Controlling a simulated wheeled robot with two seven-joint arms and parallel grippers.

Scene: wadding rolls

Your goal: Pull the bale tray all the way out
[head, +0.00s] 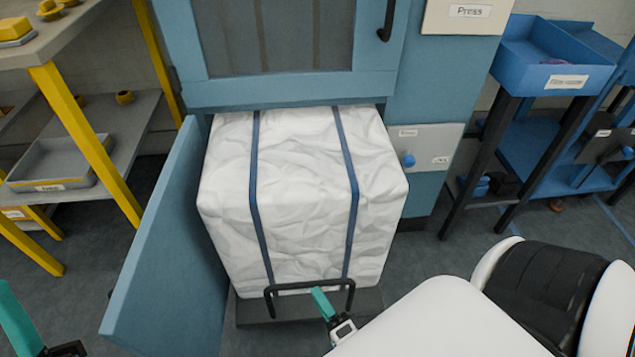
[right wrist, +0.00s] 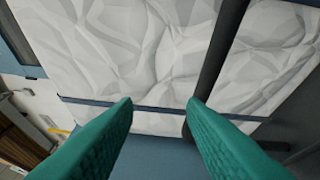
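The bale tray (head: 255,312) is a dark flat plate under the white, creased bale (head: 300,190), which has two blue straps. A dark bar handle (head: 353,290) stands at the tray's front. My right gripper (head: 322,302) is at the handle in the head view. In the right wrist view its two teal fingers (right wrist: 160,101) are apart. The dark handle bar (right wrist: 219,62) runs by the right-hand fingertip; contact cannot be told. My left gripper is partly in view at the lower left, one teal finger (head: 18,322) showing; its opening is cut off.
The blue press (head: 290,92) stands behind, its lower door (head: 165,245) swung open left of the bale. A yellow-legged bench (head: 85,140) is at left. A blue bin rack (head: 535,150) is at right. Floor shows between them.

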